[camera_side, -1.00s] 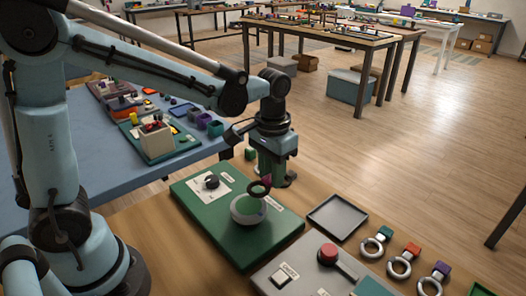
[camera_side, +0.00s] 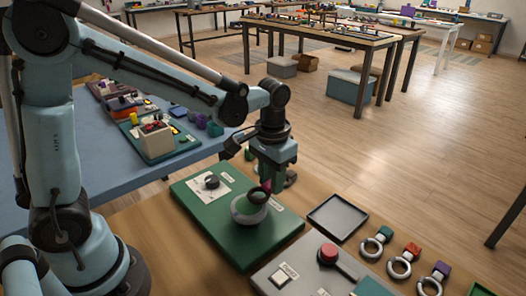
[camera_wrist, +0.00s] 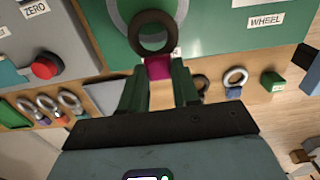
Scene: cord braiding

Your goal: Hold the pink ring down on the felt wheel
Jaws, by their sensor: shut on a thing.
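My gripper (camera_side: 267,186) is shut on the pink block of a dark ring. In the wrist view the pink block (camera_wrist: 158,67) sits between my two green fingers, and the dark ring (camera_wrist: 153,33) extends ahead of them. In the side view the ring (camera_side: 258,196) is over the right part of the felt wheel. The felt wheel (camera_side: 240,216) is round with a grey rim, on a green board. In the wrist view the ring overlaps the wheel's grey rim (camera_wrist: 121,18). I cannot tell for sure whether the ring presses on the wheel.
The green board (camera_side: 232,247) also carries a dark knob (camera_side: 211,181) on a white card. A dark empty tray (camera_side: 337,217) lies to the right. A grey panel with a red button (camera_side: 328,253) is in front, with several rings with coloured blocks beside it.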

